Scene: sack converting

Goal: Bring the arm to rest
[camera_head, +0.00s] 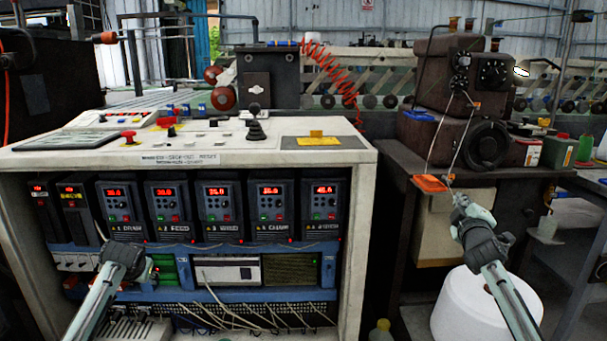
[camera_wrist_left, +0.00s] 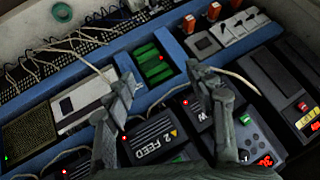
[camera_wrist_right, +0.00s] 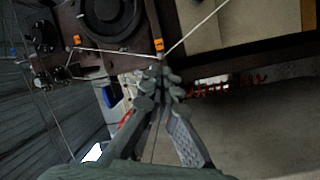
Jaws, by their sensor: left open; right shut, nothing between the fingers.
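My right gripper (camera_head: 462,203) is raised in front of the dark bench with the sewing-machine-like unit (camera_head: 465,85). Its fingers are together with nothing between them; the right wrist view shows the closed fingertips (camera_wrist_right: 160,72) below an orange tab. My left gripper (camera_head: 122,252) is low in front of the control cabinet (camera_head: 360,175), by the row of drive units (camera_head: 170,205). In the left wrist view its two fingers (camera_wrist_left: 168,82) are spread apart and empty, with a green terminal block (camera_wrist_left: 153,63) showing between them.
The cabinet top (camera_head: 60,158) carries buttons and a joystick (camera_head: 255,128). Loose wires (camera_head: 250,312) hang along the cabinet's lower front. A white roll (camera_head: 470,305) stands below my right arm. Thin threads (camera_head: 463,135) run near my right gripper. An orange plate (camera_head: 430,183) juts from the bench.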

